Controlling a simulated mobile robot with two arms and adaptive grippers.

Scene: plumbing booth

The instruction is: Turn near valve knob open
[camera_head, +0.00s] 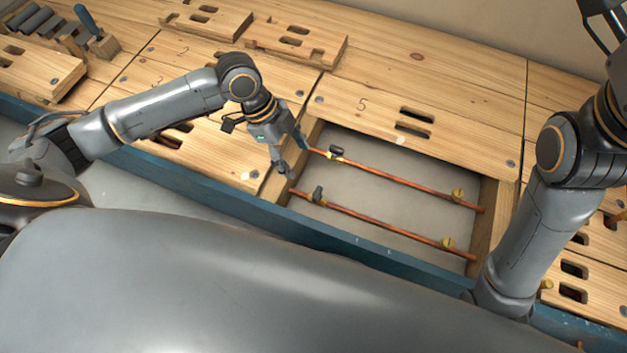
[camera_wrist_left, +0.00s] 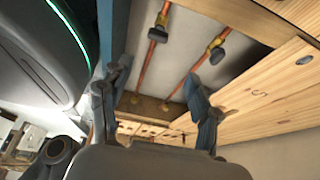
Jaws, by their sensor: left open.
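The near valve knob (camera_head: 317,193) is a small dark handle on the near copper pipe (camera_head: 375,220) in the open floor bay. In the left wrist view the near knob (camera_wrist_left: 158,34) is on the left pipe. The far valve knob (camera_head: 337,152) is on the far pipe. It also shows in the left wrist view (camera_wrist_left: 216,56). My left gripper (camera_head: 294,159) is open and empty at the bay's left end, left of both knobs and apart from the near one. Only a dark part of my right gripper (camera_head: 602,12) shows at the top right edge; its fingertips are out of frame.
Wooden panel 5 (camera_head: 365,92) lies behind the bay, and panels lie to its left. A blue rail (camera_head: 345,244) runs along the front. Yellow fittings (camera_head: 447,243) hold the pipes at the right end. A blue-handled tool (camera_head: 88,22) stands far left.

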